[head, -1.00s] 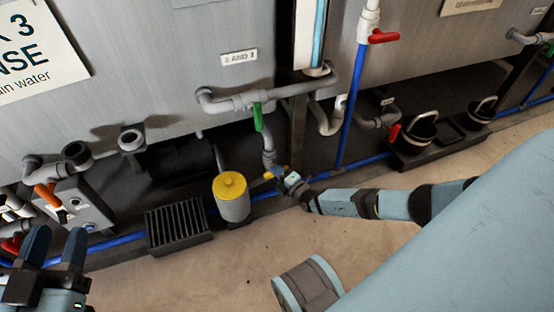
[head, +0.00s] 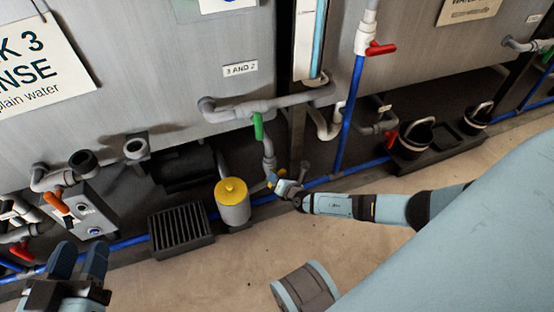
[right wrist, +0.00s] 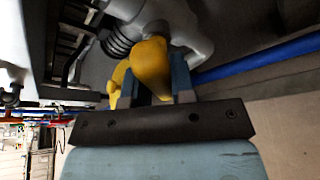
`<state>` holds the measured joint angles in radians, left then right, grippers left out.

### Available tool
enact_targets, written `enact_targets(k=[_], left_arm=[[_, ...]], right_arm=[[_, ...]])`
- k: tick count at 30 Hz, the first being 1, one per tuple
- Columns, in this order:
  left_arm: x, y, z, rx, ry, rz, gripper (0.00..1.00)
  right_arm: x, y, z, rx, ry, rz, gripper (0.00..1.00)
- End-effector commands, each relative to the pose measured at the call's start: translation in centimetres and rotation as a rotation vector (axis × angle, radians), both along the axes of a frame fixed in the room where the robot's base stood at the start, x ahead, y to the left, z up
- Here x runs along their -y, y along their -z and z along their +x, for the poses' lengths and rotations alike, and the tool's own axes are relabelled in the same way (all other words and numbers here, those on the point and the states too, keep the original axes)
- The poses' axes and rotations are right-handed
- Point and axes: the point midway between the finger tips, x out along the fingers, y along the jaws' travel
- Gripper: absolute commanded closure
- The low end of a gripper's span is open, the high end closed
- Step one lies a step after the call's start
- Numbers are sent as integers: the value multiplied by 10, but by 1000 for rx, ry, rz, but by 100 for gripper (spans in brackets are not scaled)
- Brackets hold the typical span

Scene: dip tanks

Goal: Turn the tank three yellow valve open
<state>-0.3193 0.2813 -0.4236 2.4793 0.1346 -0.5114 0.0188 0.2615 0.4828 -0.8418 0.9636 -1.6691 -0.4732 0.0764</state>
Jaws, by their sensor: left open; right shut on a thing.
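The yellow valve handle (right wrist: 151,68) shows large in the right wrist view, on a grey pipe fitting. My right gripper (right wrist: 163,88) is shut on it, with the handle between its blue fingers. In the head view the right gripper (head: 277,183) is at the low pipe below the green valve. Only a small bit of yellow (head: 271,179) shows there, so the handle's angle is hard to tell. My left gripper (head: 80,258) is open and empty at the lower left. The tank 3 sign (head: 40,65) is at the upper left.
A green-handled valve (head: 258,126) hangs just above my right gripper. A yellow-topped canister (head: 233,203) stands close to its left, with a black grate (head: 181,230) beyond. A blue pipe (head: 320,183) runs along the floor. An orange handle (head: 55,201) is at the left.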

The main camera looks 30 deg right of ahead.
Motion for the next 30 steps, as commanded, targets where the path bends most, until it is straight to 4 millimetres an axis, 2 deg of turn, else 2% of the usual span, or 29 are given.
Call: enact_targets(k=[3, 11, 18, 30], left_arm=[[3, -5, -6, -61, 2, -40, 57], [10, 3, -17, -197, 0, -110, 57], [9, -19, -16, -120, -18, -146, 57], [7, -33, -16, -72, -28, -168, 57]], right_arm=[[-1, -4, -1, -28, 1, -105, 100], [-1, -3, -1, -84, 1, -337, 100], [-1, -2, 0, -123, 0, -509, 100], [0, 0, -1, -156, -2, -649, 100]])
